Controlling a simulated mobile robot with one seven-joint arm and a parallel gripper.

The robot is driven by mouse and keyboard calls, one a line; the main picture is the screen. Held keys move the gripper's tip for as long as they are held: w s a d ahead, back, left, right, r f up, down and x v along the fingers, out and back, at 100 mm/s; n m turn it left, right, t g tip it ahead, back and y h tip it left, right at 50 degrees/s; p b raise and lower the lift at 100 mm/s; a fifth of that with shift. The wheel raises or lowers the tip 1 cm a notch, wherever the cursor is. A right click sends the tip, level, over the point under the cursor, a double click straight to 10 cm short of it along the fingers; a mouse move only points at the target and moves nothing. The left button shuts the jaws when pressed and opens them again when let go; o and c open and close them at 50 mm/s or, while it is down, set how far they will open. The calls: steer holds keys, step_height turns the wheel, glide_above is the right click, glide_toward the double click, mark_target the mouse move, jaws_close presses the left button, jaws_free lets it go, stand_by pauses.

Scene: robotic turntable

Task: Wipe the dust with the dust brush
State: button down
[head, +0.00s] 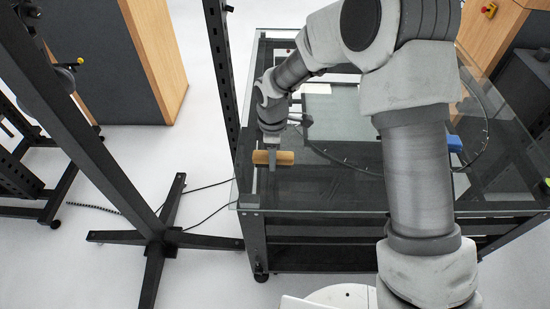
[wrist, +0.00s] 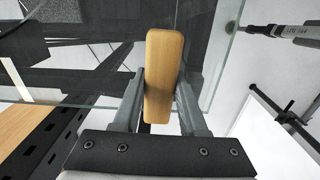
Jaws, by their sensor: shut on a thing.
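The dust brush shows as a pale wooden block-shaped handle (head: 272,157) held in my gripper (head: 272,163) at the left edge of the glass-topped table (head: 330,195). In the wrist view the brush's wooden back (wrist: 163,75) stands between the two grey fingers of my gripper (wrist: 163,100), which are shut on it. The bristles are hidden. I cannot tell whether the brush touches the glass. No dust can be made out on the glass.
A black post with a cross-shaped foot (head: 158,235) stands left of the table. A blue object (head: 454,143) lies on the right of the table, near a dark cable. Wood-and-grey cabinets (head: 105,65) stand behind. The table's front glass is clear.

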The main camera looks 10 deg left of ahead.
steer(key=shift+r+p, duration=0.8)
steer(key=shift+r, duration=0.85)
